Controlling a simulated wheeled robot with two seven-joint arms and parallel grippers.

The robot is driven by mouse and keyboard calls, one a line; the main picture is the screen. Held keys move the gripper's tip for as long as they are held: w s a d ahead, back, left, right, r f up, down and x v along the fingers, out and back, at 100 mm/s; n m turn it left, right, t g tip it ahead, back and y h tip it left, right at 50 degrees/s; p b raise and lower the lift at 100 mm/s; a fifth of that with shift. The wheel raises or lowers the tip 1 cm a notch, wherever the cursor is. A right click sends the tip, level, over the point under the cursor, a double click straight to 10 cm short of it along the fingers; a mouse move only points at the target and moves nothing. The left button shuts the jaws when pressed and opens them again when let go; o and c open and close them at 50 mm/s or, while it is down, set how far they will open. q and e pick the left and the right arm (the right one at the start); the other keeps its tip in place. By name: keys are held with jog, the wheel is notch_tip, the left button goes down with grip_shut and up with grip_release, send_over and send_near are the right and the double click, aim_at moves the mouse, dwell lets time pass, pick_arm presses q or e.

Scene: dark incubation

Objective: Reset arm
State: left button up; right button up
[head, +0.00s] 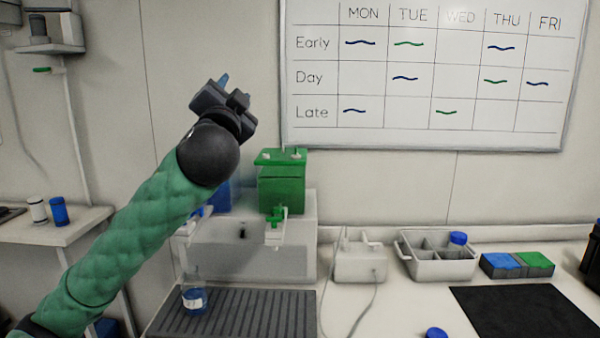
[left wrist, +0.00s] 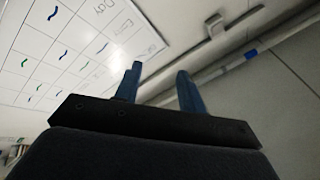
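My left arm, in a green quilted sleeve, reaches up from the lower left in the head view. My left gripper (head: 224,80) is raised in front of the wall, left of the whiteboard and above the bench. In the left wrist view its two blue fingers (left wrist: 158,88) stand apart with nothing between them. My right gripper is in neither view.
A whiteboard schedule (head: 430,85) hangs on the wall. Below stand a white unit with a green box (head: 282,188), a bottle (head: 195,299) on a grey ribbed mat (head: 250,315), a divided tray (head: 437,269), blue and green boxes (head: 517,265) and a black mat (head: 520,315).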

pick_arm(q)
notch_tip(320, 180, down, 23)
jog(key=a+n+g, duration=0.1)
jog(key=n+g, duration=0.2)
jog(key=g, duration=0.4)
jog(key=s+f+n+g+h+p, duration=0.1)
jog(key=s+f+g, duration=0.25)
jog(key=f, duration=0.85)
jog(key=s+f+n+g+h+p, duration=0.15)
jog(key=s+f, duration=0.35)
jog(key=f, duration=0.7)
jog(key=s+f+n+g, duration=0.2)
jog(key=s+f+g, duration=0.6)
jog(key=s+f, duration=2.1)
jog(key=s, duration=0.3)
jog(key=shift+s+g+y, duration=0.3)
jog(key=shift+y, duration=0.05)
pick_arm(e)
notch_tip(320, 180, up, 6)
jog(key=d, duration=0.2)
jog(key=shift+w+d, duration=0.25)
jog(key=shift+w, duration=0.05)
